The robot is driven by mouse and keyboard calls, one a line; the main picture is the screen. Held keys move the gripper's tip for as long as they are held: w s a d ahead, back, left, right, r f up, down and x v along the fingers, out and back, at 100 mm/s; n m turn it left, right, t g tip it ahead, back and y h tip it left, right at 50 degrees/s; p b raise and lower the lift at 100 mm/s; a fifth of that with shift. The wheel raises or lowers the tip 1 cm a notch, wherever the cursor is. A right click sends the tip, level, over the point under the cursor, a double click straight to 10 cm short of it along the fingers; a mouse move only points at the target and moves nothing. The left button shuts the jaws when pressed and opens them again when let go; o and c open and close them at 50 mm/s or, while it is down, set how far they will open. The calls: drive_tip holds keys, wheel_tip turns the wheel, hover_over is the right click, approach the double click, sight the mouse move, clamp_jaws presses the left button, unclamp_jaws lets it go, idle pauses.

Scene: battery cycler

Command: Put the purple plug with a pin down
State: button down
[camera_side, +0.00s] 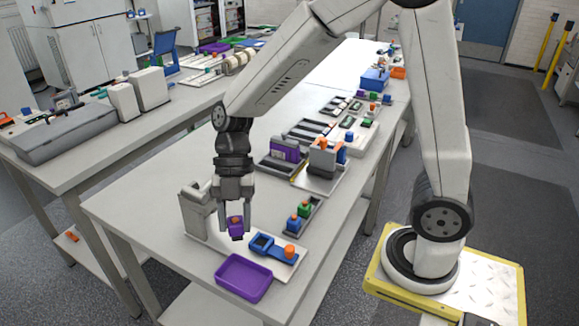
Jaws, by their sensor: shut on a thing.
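My gripper points down and is shut on the plug, above the light fixture plate (215,241) near the front of the table. The plug appears raised above the plate, just left of a blue holder (262,244). The pin on the plug is too small to make out.
A purple tray (243,290) lies in front of the plate. An orange-topped piece (289,251) sits at the blue holder's right end. A dark rack (299,217) with blue and green plugs stands to the right. Other fixtures stand farther back. The table's left part is clear.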

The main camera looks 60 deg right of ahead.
sight(237, 239)
wheel_tip(237, 239, down, 6)
drive_tip(key=shift+r, duration=0.1)
drive_tip(key=m+t, duration=0.1)
drive_tip(key=m, duration=0.2)
drive_tip(key=shift+w+m+t+y, duration=0.1)
drive_tip(key=shift+m+t+y, duration=0.2)
drive_tip(key=shift+m+t, duration=0.1)
drive_tip(key=shift+f, duration=2.15)
drive_tip(key=shift+f, duration=0.1)
drive_tip(key=shift+f, duration=1.7)
drive_tip(key=shift+f, duration=0.1)
drive_tip(key=shift+c, duration=1.3)
unclamp_jaws()
